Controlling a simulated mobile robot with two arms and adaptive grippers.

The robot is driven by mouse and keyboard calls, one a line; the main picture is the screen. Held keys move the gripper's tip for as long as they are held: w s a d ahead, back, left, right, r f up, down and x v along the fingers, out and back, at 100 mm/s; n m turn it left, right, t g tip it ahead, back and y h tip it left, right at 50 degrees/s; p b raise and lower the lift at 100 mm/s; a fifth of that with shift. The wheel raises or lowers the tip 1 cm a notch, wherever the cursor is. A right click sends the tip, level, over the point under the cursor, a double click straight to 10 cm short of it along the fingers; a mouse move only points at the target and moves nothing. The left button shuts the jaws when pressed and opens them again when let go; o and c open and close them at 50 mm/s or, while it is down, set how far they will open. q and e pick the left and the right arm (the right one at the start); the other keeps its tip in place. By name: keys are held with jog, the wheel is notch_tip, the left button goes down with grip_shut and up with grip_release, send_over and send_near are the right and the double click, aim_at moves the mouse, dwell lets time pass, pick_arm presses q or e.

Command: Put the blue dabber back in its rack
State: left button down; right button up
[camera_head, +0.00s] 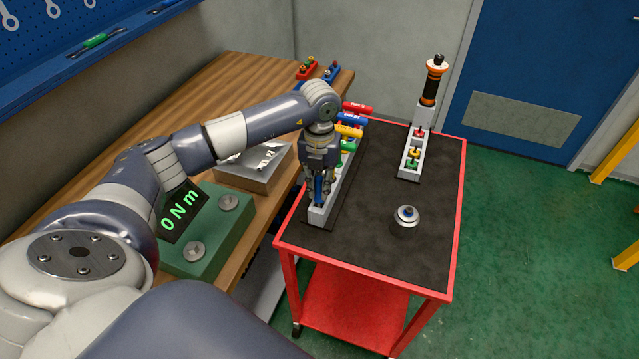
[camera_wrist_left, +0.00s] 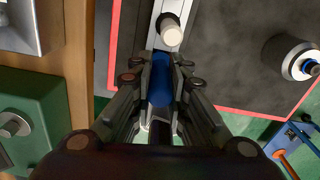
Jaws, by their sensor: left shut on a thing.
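The blue dabber (camera_wrist_left: 160,80) is between the fingers of my left gripper (camera_wrist_left: 160,95), which is shut on it. In the head view my left gripper (camera_head: 320,190) points down over the near end of the long grey rack (camera_head: 317,215), on the left side of the cart top. The blue dabber (camera_head: 319,186) shows there as a narrow upright strip between the fingers. Its lower end is partly hidden, so I cannot tell whether it is seated. A pale round-ended piece (camera_wrist_left: 172,33) shows just beyond it in the wrist view. My right gripper is not in view.
Red (camera_head: 357,108), yellow (camera_head: 349,131) and green (camera_head: 348,146) dabbers stick out along the rack's far part. A second grey rack (camera_head: 405,170) with a tall black-and-orange tool (camera_head: 431,82) stands right. A round metal pot (camera_head: 405,221) stands on the cart's black mat (camera_head: 375,200).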

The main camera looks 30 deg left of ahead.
pick_arm(q)
jog(key=shift+f+b, duration=0.75)
jog(key=shift+f, duration=0.3)
dwell(0.6)
jog(key=shift+s+f, duration=0.1)
jog(key=shift+f, duration=0.05)
dwell(0.8)
jog(key=c, duration=1.5)
grip_release()
jog(key=shift+r, duration=0.3)
notch_tip(320, 180, up, 11)
jog(key=shift+r, duration=0.2)
